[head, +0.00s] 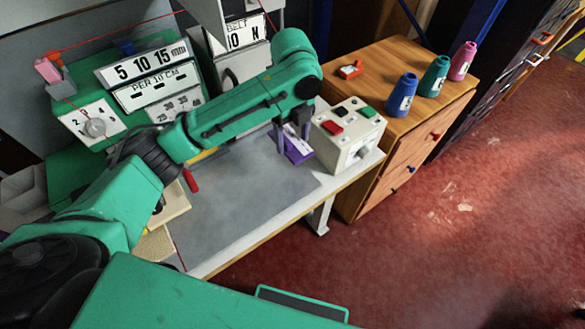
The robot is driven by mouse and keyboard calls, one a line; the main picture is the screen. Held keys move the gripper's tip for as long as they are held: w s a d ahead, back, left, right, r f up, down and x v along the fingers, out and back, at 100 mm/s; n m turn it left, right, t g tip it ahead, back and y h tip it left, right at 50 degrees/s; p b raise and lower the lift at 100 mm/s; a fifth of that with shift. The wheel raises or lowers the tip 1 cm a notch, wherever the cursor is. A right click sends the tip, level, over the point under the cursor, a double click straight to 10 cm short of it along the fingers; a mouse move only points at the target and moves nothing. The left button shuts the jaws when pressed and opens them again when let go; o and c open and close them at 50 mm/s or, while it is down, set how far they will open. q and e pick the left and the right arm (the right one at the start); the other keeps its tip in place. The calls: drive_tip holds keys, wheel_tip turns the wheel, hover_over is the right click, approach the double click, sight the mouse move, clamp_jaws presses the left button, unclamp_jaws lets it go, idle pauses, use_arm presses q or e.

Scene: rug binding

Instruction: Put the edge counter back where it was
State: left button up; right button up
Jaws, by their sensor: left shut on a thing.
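My left gripper (288,138) points down near the right end of the work table and is shut on a small purple device (295,150). The device has a pale face, and its upper part is hidden by the fingers. I cannot tell for certain that it is the edge counter. It is just left of a cream control box (350,150) with red, black and green buttons. I cannot tell whether the device touches the table or the box. My right gripper is not in view.
The grey work table top (240,205) is mostly clear. A green machine (95,130) with dials and number plates stands behind at left. A wooden cabinet (400,165) to the right bears blue, teal and pink thread cones (435,75) and a small orange item (350,70).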

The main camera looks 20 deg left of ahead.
sight(292, 175)
use_arm(q)
wheel_tip(292, 175, down, 13)
drive_tip(key=shift+w+a+f, duration=0.1)
drive_tip(key=shift+w, duration=0.05)
drive_tip(key=o, duration=1.4)
drive_tip(key=shift+c, duration=0.2)
wheel_tip(292, 175, up, 12)
drive_tip(key=shift+r, duration=0.1)
